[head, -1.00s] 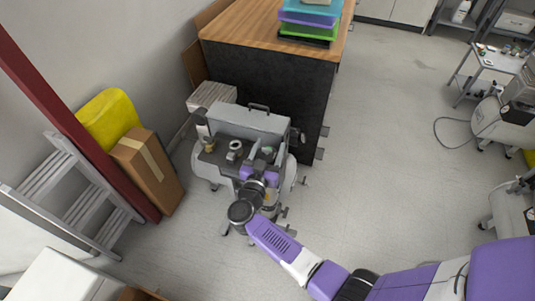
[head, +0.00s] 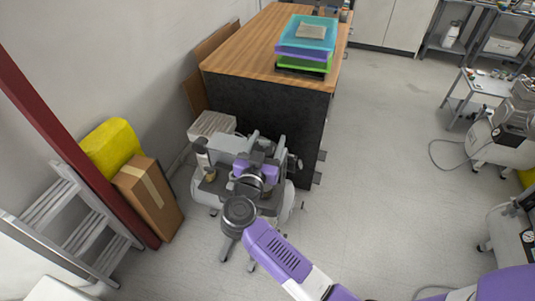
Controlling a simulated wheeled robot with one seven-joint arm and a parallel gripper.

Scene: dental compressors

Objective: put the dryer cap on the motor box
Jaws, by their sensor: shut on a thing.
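My gripper (head: 266,147), with purple sides and grey fingers, is over the middle of the grey compressor unit beside the wooden-topped cabinet. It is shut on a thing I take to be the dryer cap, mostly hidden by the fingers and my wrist. The motor box, which I take to be the grey box (head: 222,145) at the back of the unit, shows only in part at the left of my gripper. I cannot tell whether the held thing touches it.
The cabinet (head: 265,55) stands close behind, with stacked coloured trays (head: 306,37) on top. A cardboard box (head: 150,195), a yellow bundle (head: 112,148) and a ladder (head: 60,215) are at the left. The floor (head: 375,150) at the right is open.

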